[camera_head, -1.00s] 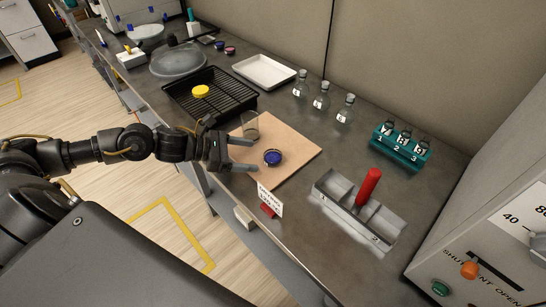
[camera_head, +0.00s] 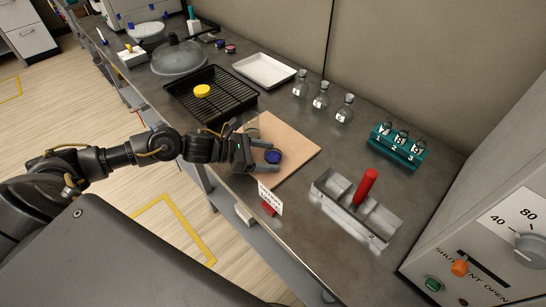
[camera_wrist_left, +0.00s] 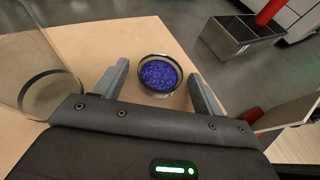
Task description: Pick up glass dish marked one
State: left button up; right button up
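A small round glass dish with blue grains (camera_head: 273,156) sits on the tan board (camera_head: 296,147); it also shows in the left wrist view (camera_wrist_left: 160,75). I cannot read any mark on it. My left gripper (camera_head: 268,157) is open, with its fingers low over the board pointing at the dish. In the left wrist view the dish lies between and slightly beyond the two fingertips (camera_wrist_left: 160,80), with a gap on each side. My right gripper is not in view.
A clear glass vessel (camera_wrist_left: 40,75) stands close to the left finger. Around the board are a black rack tray (camera_head: 240,102) with a yellow disc, a sign (camera_head: 269,198), a metal divided tray (camera_head: 378,224) with a red handle, several flasks and a teal rack (camera_head: 397,150).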

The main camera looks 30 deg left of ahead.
pick_arm(q)
jog(key=c, duration=0.9)
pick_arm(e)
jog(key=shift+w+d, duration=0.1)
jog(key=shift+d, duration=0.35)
pick_arm(q)
jog(key=shift+r, duration=0.1)
